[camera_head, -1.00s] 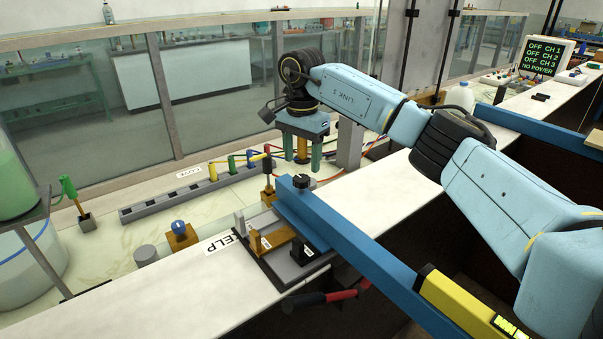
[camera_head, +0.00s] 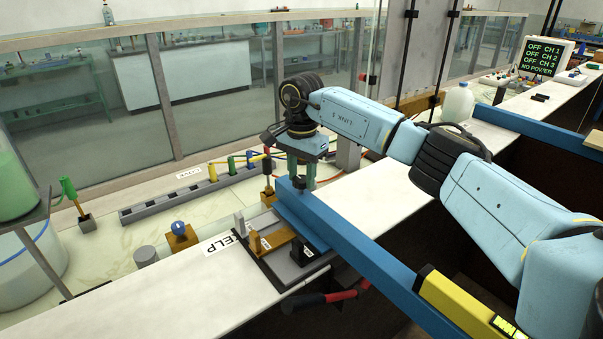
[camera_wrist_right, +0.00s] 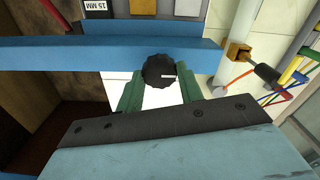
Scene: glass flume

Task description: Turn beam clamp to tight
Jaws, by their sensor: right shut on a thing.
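The clamp knob (camera_head: 299,182) is black and round and sits on top of the blue beam (camera_head: 352,238) near its far end. In the right wrist view the knob (camera_wrist_right: 159,70) has a ridged rim and a small white mark on its lower right side. My right gripper (camera_head: 303,175) points down over that end of the beam. Its green fingers (camera_wrist_right: 160,86) stand on both sides of the knob and are shut on it. The gripper partly hides the knob in the head view. My left gripper is not in view.
A grey terminal strip (camera_head: 183,197) with coloured plugs lies behind the beam. A dark-based fixture (camera_head: 286,262) with grey and tan blocks is beside the beam. A yellow level (camera_head: 465,305) lies at the near end. A red-handled tool (camera_head: 340,295) is at the counter's front edge.

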